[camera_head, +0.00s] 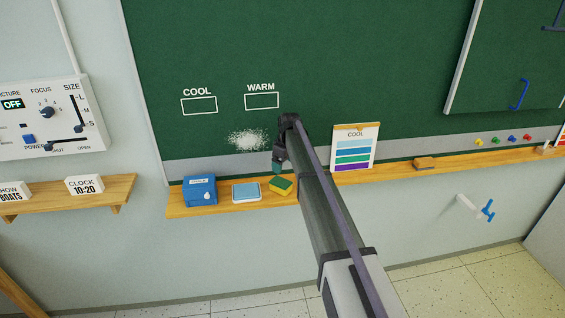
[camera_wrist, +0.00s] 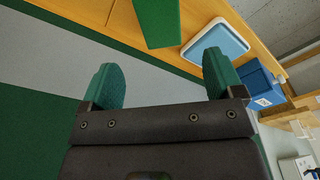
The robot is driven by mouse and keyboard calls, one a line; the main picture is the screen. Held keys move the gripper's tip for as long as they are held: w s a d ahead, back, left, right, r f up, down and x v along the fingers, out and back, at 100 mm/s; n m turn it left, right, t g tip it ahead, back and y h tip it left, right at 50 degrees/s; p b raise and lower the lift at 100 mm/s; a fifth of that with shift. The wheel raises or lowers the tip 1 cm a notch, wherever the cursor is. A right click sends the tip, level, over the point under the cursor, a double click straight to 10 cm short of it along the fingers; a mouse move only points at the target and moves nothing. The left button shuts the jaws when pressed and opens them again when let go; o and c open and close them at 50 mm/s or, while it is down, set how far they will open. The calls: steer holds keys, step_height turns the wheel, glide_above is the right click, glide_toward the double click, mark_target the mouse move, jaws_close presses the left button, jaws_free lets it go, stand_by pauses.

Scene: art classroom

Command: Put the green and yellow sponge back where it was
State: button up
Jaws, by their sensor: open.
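The green and yellow sponge (camera_head: 281,185) is on the wooden ledge (camera_head: 232,205) under the chalkboard, just right of the light blue tray (camera_head: 246,192). Its green face shows in the wrist view (camera_wrist: 158,20), cut off by the top edge. My gripper (camera_head: 279,163) is just above the sponge in the head view, in front of the board. In the wrist view my gripper (camera_wrist: 163,78) has its two green fingers wide apart with nothing between them. The sponge lies beyond the fingertips, apart from them. The arm hides part of the ledge to the right.
A blue box (camera_head: 199,190) stands left of the tray. A COOL colour chart (camera_head: 354,147) leans on the board right of my arm, and a brown block (camera_head: 425,163) lies further right. A white chalk smudge (camera_head: 248,140) is on the board.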

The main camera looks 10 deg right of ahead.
steer(key=s+a+m+g+h, duration=0.1)
steer(key=s+m, duration=0.7)
steer(key=s, duration=3.5)
steer(key=shift+m, duration=0.4)
step_height(320, 180, down, 3)
steer(key=b, duration=0.3)
